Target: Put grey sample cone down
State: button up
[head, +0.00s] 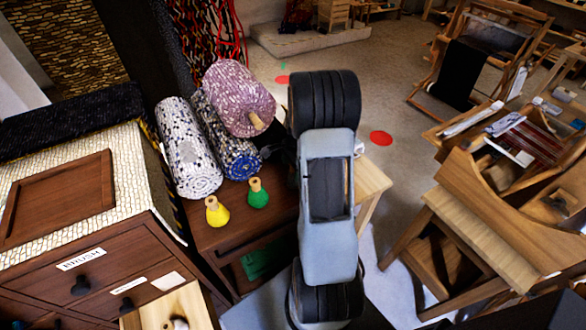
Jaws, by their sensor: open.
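My gripper (279,151) shows only as a dark part at the left edge of my arm, beside the rag rolls and above the brown cabinet top (222,238). My arm hides most of it, and its fingertips are not clear. It is open. I cannot make out a grey sample cone; my arm covers the right part of the cabinet top. A yellow cone (217,212) and a green cone (258,194) stand upright on that top, a little left of and below my gripper in the picture.
Two speckled rolls (186,150) (228,140) lie behind the cones, with a pink roll (240,98) on top. A drawer chest (130,240) stands at left. A wooden bench (480,235) and a loom (480,60) stand at right. Floor between is open.

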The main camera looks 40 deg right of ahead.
jog(key=r, duration=0.6)
jog(key=d+r, duration=0.1)
jog(key=r, duration=0.3)
jog(key=shift+s+d, duration=0.1)
jog(key=shift+r, duration=0.35)
jog(key=s+a+r+n+t, duration=0.1)
jog(key=s+a+r+n, duration=0.1)
jog(key=s+a+n, duration=0.2)
jog(key=s+a+r+n+t+h, duration=0.1)
jog(key=s+a+n, duration=0.3)
jog(key=a+n, duration=0.5)
jog(key=s+a+r+n+t, duration=0.1)
jog(key=s+a+r+n, duration=0.2)
jog(key=a+n, duration=0.3)
jog(key=s+a, duration=0.1)
jog(key=a, duration=0.2)
jog(key=shift+a+r+n, duration=0.2)
jog(key=shift+r+n, duration=0.2)
jog(key=shift+s, duration=0.1)
jog(key=shift+r+p, duration=0.55)
jog(key=shift+r, duration=0.2)
